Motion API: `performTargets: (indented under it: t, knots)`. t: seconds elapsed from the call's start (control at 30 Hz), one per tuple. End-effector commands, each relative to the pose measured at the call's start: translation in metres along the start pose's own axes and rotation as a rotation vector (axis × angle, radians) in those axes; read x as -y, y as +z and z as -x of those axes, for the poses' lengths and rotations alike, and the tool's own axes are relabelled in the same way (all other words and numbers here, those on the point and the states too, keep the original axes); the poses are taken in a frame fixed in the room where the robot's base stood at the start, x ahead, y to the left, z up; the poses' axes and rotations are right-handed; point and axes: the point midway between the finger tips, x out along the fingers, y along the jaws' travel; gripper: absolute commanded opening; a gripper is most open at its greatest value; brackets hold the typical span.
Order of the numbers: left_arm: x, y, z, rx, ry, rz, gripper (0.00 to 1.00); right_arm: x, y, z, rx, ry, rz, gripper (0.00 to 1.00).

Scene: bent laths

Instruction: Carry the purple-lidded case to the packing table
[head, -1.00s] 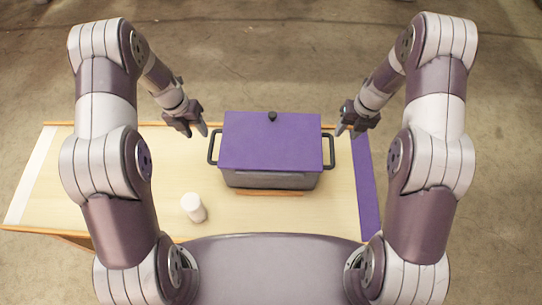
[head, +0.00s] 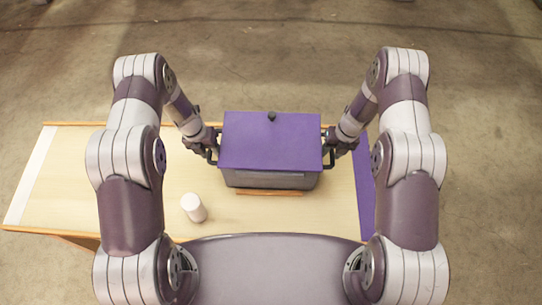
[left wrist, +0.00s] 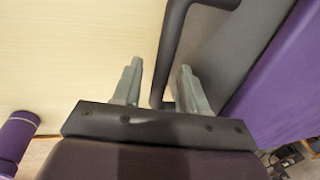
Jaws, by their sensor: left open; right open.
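The case (head: 270,180) is a grey box with a flat purple lid (head: 268,142) and a small black knob (head: 272,116) on top. It sits level on the light wooden table (head: 140,190), with a dark handle (head: 214,148) on its left side and another (head: 329,148) on its right. My left gripper (head: 208,149) is open at the left handle. In the left wrist view its fingers (left wrist: 160,82) stand on either side of the handle bar (left wrist: 168,50). My right gripper (head: 335,148) is open at the right handle; its fingertips are partly hidden there.
A white cylinder (head: 193,207) stands on the table, front left of the case. A white strip (head: 32,176) marks the table's left end and a purple strip (head: 366,190) its right end. The tabletop left of the case is mostly clear.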

Motion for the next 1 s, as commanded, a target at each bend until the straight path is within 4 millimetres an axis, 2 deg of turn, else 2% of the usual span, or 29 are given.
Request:
performTargets:
  t: [0.33, 0.4, 0.47, 0.83, 1.0]
  knots:
    - [0.000, 0.000, -0.004, -0.001, 0.000, 0.000, 0.42, 0.000, 0.000, -0.004, 0.000, 0.000, 0.001, 0.41]
    - [0.000, 0.000, -0.004, -0.001, 0.000, 0.000, 0.20, 0.000, 0.000, -0.004, 0.000, 0.000, 0.001, 0.19]
    - [0.000, 0.000, -0.004, -0.001, 0.000, 0.000, 0.00, 0.000, 0.000, -0.004, 0.000, 0.000, 0.001, 0.00]
    - [0.000, 0.001, -0.001, 0.001, 0.000, 0.000, 0.00, 0.000, 0.001, -0.001, 0.001, 0.000, 0.001, 0.00]
    - [0.003, 0.001, 0.013, 0.002, 0.000, -0.001, 0.00, -0.003, 0.001, 0.013, 0.002, 0.000, 0.001, 0.00]
